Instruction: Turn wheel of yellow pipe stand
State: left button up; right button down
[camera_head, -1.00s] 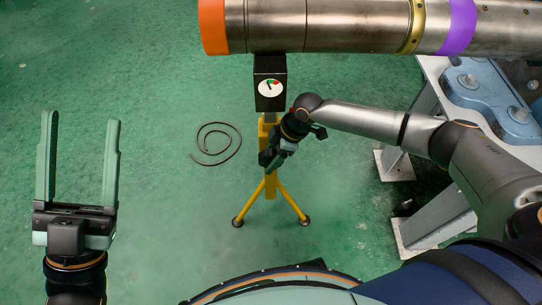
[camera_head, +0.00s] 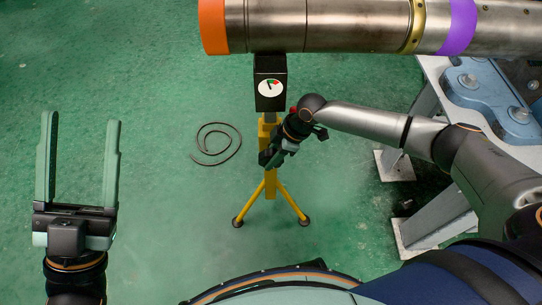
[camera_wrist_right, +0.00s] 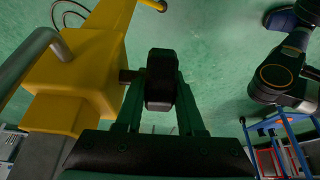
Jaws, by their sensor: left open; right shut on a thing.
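The yellow pipe stand (camera_head: 271,186) stands on the green floor on splayed legs, under the end of a large steel pipe. In the right wrist view its yellow body (camera_wrist_right: 75,75) fills the left side. A dark wheel (camera_wrist_right: 160,80) on a short shaft sticks out from the body. My right gripper (camera_wrist_right: 162,95) is shut on this wheel, one finger on each side. In the head view my right gripper (camera_head: 268,158) is at the stand's post and hides the wheel. My left gripper (camera_head: 78,165) is open and empty, away to the left over the floor.
The steel pipe (camera_head: 330,26) with an orange end lies across the top, above a black box with a gauge (camera_head: 270,87). A dark coiled cable (camera_head: 217,143) lies on the floor. A grey frame (camera_head: 440,215) stands at right. Floor between my grippers is otherwise clear.

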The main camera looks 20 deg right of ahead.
jog(key=shift+s+f+y, duration=0.1)
jog(key=shift+f+y, duration=0.15)
jog(key=shift+y, duration=0.15)
jog(key=shift+f+y+b, duration=0.2)
jog(key=shift+y+b, duration=0.2)
jog(key=shift+b, duration=0.4)
jog(key=t+y+b, duration=0.1)
jog(key=y+b, duration=0.1)
jog(key=b, duration=0.2)
jog(key=shift+d+y+b, duration=0.1)
jog(key=shift+y+b, duration=0.2)
jog(key=shift+r+y+b, duration=0.3)
jog(key=shift+r, duration=0.05)
pick_arm(q)
jog(key=shift+g+h, duration=0.3)
jog(key=shift+h, duration=0.6)
jog(key=f, duration=0.3)
jog(key=s+f, duration=0.1)
jog(key=f, duration=0.1)
jog(key=shift+s+d+f, duration=0.1)
jog(key=shift+d, duration=0.3)
pick_arm(e)
jog(key=c, duration=0.5)
grip_release()
